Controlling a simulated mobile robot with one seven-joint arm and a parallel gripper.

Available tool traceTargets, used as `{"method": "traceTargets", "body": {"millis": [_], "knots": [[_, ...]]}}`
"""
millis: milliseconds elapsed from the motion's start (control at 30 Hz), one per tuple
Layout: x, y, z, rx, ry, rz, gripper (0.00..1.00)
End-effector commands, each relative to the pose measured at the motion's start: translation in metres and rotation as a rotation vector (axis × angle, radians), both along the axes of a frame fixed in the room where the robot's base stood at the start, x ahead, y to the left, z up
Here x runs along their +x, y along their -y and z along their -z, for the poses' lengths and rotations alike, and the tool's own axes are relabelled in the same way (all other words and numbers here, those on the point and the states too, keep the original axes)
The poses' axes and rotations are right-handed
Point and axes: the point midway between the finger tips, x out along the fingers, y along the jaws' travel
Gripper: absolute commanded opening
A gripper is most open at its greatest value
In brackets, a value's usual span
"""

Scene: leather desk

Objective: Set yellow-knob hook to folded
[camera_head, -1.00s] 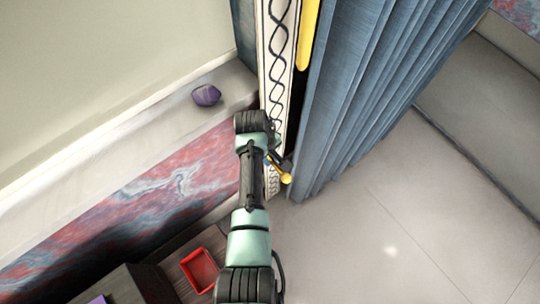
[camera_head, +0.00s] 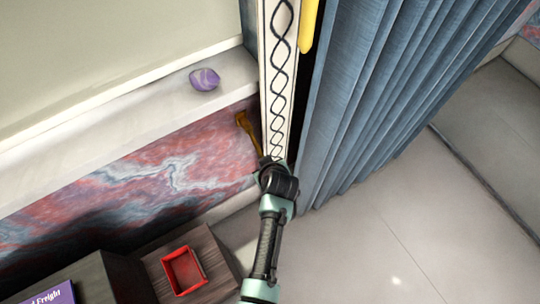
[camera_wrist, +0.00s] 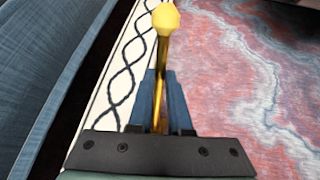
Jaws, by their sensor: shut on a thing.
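The yellow-knob hook shows in the wrist view as a thin golden rod with a faceted yellow knob (camera_wrist: 165,18) at its end. My gripper (camera_wrist: 161,82) is shut on the rod, one blue finger on each side, with the knob sticking out past the fingertips. In the head view my own wrist covers the fingers at the lower end of the patterned white strip (camera_head: 279,95). A brownish-gold lever-like piece (camera_head: 244,125) shows left of that strip, against the marbled panel; I cannot tell whether it belongs to this hook.
A blue curtain (camera_head: 365,85) hangs close to the right of the strip. A purple stone (camera_head: 204,79) lies on the pale ledge (camera_head: 130,120). A red tray (camera_head: 184,270) and a purple book (camera_head: 50,297) are at lower left. The floor at lower right is clear.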

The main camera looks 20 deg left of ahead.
Motion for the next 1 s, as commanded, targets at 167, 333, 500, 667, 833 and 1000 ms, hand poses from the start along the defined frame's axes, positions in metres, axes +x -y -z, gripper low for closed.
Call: {"method": "traceTargets", "body": {"millis": [167,333,500,667,833,1000], "knots": [[0.003,-0.004,0.023,0.101,0.068,0.002,0.0],[0.006,-0.009,0.034,0.186,0.126,0.001,0.0],[0.01,-0.015,0.043,0.267,0.179,-0.002,0.0],[0.014,-0.02,0.05,0.338,0.228,-0.001,0.0],[0.018,-0.026,0.057,0.412,0.278,-0.002,0.0],[0.022,-0.032,0.063,0.484,0.326,-0.002,0.0]]}}
